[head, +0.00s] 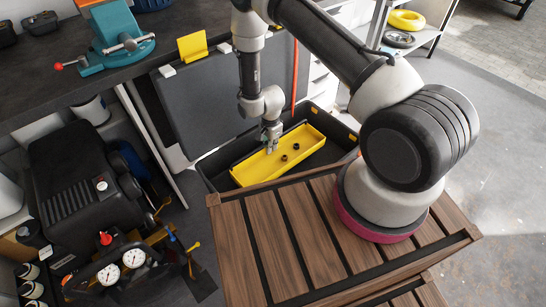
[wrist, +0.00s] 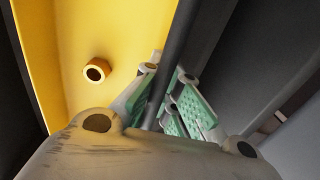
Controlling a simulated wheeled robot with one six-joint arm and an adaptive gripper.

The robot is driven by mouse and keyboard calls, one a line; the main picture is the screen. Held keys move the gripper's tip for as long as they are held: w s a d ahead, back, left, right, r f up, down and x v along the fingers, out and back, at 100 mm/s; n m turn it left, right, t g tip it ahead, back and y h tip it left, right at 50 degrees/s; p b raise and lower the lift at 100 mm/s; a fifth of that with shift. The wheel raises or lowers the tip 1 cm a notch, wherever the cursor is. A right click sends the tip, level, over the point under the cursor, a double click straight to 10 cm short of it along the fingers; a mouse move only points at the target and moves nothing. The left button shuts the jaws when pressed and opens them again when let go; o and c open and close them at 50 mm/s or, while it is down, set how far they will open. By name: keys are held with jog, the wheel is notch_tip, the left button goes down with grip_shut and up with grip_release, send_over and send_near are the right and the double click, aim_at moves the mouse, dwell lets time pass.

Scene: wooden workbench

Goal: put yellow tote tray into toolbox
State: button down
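The yellow tote tray (head: 262,172) is a long shallow tray inside the open black toolbox (head: 214,183). I cannot tell whether it rests fully on the toolbox floor. My gripper (head: 271,149) points down at the tray's far long side. In the wrist view, the fingers with green pads (wrist: 168,105) stand apart, with a dark bar running between them. I cannot tell whether that bar is a shaded tray wall or the toolbox edge. The yellow tray surface (wrist: 120,40) fills the upper left there. I see no firm grip on anything.
Small dark nuts lie in the tray, and one yellowish nut (wrist: 96,71) shows in the wrist view. The toolbox lid (head: 205,95) stands open behind. A slatted wooden surface (head: 290,235) is in front. A black compressor (head: 80,185) stands left, and a teal vise (head: 115,40) is on the workbench.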

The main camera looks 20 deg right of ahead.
aim_at(271, 154)
jog(key=shift+f, duration=2.5)
jog(key=shift+f, duration=0.15)
jog(key=c, duration=1.6)
grip_release()
jog(key=shift+c, duration=0.2)
